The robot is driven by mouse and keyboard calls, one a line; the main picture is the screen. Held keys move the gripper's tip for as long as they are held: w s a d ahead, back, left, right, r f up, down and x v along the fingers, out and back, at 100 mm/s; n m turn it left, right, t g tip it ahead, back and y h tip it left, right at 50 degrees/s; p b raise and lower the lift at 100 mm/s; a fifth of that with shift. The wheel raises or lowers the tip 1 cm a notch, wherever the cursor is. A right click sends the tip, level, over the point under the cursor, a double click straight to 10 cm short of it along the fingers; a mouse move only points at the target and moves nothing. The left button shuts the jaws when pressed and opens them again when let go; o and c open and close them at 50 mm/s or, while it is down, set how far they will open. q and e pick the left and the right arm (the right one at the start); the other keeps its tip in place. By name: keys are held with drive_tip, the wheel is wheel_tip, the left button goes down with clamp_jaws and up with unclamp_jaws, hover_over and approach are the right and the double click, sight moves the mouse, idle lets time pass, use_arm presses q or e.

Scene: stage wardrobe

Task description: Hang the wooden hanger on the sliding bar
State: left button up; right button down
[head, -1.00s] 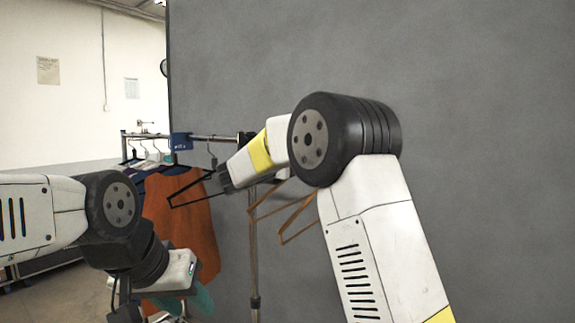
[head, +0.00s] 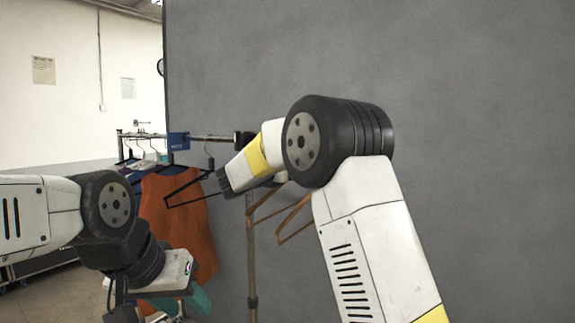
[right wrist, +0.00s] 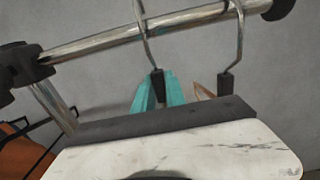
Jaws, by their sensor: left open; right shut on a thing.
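The sliding bar (head: 208,138) is a shiny rail on the rack, and it crosses the top of the right wrist view (right wrist: 110,39). Brown wooden hanger parts (head: 262,207) show below and behind my right arm. In the right wrist view, brown wood (right wrist: 204,91) and a metal hook with a black collar (right wrist: 228,83) stand just beyond my dark right finger. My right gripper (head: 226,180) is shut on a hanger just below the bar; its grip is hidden. My left gripper (head: 180,285) is open, low at left.
A black hanger (head: 185,189) hangs left of my right gripper, before an orange garment (head: 165,220). A teal piece (right wrist: 158,92) under another hook stands close left of the wood. A blue tag (head: 178,141) sits on the bar. The grey wall (head: 450,80) is clear.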

drive_tip(key=shift+f, duration=1.1)
drive_tip(key=c, duration=1.3)
unclamp_jaws()
